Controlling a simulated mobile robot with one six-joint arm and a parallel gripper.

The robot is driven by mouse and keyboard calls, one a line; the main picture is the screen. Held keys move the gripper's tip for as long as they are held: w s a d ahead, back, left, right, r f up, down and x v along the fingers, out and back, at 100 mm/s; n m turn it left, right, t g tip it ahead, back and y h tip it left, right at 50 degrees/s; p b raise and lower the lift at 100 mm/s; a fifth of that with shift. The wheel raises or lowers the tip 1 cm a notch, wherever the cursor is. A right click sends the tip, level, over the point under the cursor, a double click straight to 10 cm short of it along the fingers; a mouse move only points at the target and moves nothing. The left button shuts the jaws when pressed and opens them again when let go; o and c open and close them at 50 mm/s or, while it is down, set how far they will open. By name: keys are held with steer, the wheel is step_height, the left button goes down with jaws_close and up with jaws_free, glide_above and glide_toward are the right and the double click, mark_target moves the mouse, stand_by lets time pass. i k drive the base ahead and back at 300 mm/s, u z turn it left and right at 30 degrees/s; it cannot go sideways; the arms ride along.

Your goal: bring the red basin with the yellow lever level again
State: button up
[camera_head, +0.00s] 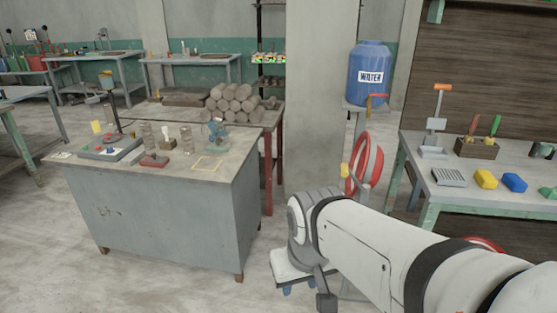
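The red basin (376,160) stands right of the grey pillar, tipped steeply so its round rim is nearly upright. A small yellow lever (345,170) shows at its left side.
A grey workbench (185,215) with small tools stands left. A blue water barrel (371,75) is above and behind the basin. A green-legged table (520,198) with blocks stands right. Another red curved edge (486,242) shows behind my arm. Floor at lower left is clear.

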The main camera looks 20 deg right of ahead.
mark_target(364, 166)
steer(key=z, duration=0.15)
steer(key=i, duration=1.65)
steer(key=z, duration=0.75)
steer(key=k, duration=0.85)
steer(key=z, duration=0.15)
steer(key=i, duration=0.85)
steer(key=u, duration=0.1)
